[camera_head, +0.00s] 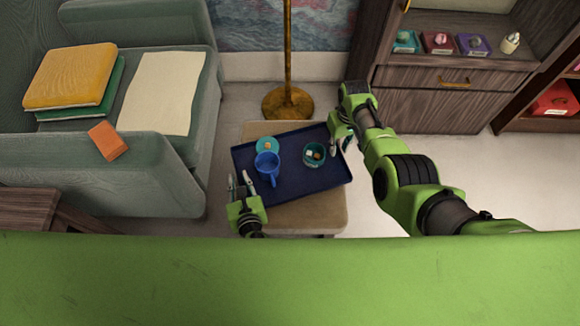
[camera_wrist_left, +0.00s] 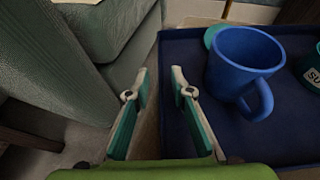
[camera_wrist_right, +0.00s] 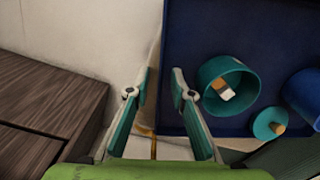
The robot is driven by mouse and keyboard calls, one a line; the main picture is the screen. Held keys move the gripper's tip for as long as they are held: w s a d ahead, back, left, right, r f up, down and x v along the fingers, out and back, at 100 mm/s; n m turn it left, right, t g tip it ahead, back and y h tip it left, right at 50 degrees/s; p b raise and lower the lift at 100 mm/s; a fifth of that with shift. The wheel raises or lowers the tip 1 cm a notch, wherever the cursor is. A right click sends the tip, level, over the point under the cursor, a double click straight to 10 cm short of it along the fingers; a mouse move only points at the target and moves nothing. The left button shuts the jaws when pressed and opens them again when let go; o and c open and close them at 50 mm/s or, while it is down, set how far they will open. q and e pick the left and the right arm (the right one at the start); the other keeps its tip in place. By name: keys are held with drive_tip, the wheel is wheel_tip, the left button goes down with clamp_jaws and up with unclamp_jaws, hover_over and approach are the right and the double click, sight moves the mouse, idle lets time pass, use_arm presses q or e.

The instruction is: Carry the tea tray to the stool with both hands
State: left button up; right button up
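The dark blue tea tray (camera_head: 308,186) rests on the tan stool (camera_head: 318,212), slightly turned. I cannot tell whether either touches the rim.
A brass lamp base (camera_head: 288,103) stands behind the stool. A wooden cabinet (camera_head: 430,105) is at right. Pale floor is free at right of the stool.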

use_arm(q)
drive_tip(key=v, duration=1.2)
use_arm(e)
wheel_tip(320, 180, up, 12)
idle(0.5)
idle(0.4)
